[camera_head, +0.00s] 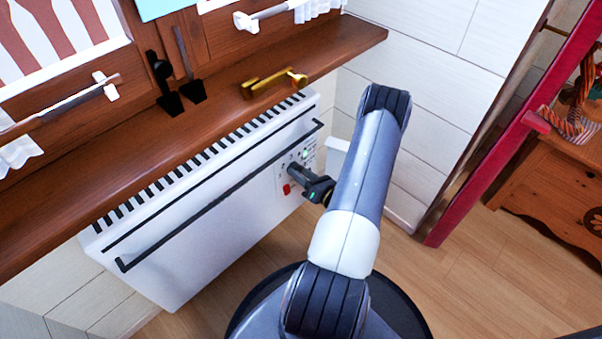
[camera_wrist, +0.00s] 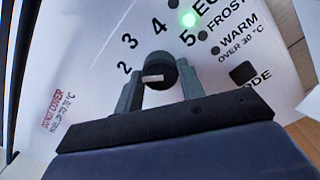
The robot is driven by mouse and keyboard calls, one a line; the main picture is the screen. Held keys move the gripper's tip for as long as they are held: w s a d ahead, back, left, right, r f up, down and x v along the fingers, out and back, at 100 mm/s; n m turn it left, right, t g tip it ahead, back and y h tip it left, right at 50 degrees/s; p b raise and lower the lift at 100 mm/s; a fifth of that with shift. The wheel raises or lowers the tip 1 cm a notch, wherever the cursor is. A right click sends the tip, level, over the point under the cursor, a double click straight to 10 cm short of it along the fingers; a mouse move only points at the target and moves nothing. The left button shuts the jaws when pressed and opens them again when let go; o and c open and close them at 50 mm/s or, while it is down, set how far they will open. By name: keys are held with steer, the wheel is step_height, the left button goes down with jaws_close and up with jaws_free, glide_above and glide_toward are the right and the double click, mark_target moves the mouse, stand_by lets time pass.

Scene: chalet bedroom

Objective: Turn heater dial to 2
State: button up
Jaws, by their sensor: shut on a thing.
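The white heater (camera_head: 190,235) is mounted on the wall under the wooden sill, with its control panel at the right end. In the wrist view the black round dial (camera_wrist: 160,68) stands on that panel, with the numbers 2, 3, 4 and 5 around its left, top and right. A short pale mark shows on the dial's lower front; I cannot tell for sure which number it points at. My gripper (camera_wrist: 158,85) has one finger on each side of the dial and is shut on it. In the head view my gripper (camera_head: 315,189) reaches the panel from the right and hides the dial.
A dark rail (camera_head: 220,195) runs along the heater's front, left of the panel. A green light (camera_wrist: 189,19) glows beside the mode labels. Open wooden floor (camera_head: 440,270) lies to the right.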

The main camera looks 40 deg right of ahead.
steer(key=shift+m, duration=0.6)
steer(key=o, duration=1)
steer(key=s+d+p, duration=0.1)
steer(key=s+p, duration=0.1)
steer(key=s, duration=0.8)
steer(key=shift+s+f, duration=0.15)
steer(key=shift+s, duration=0.25)
steer(key=w+a+b, duration=0.1)
steer(key=w+b, duration=0.1)
steer(key=w, duration=0.8)
steer(key=shift+w, duration=0.4)
steer(key=shift+s, duration=0.1)
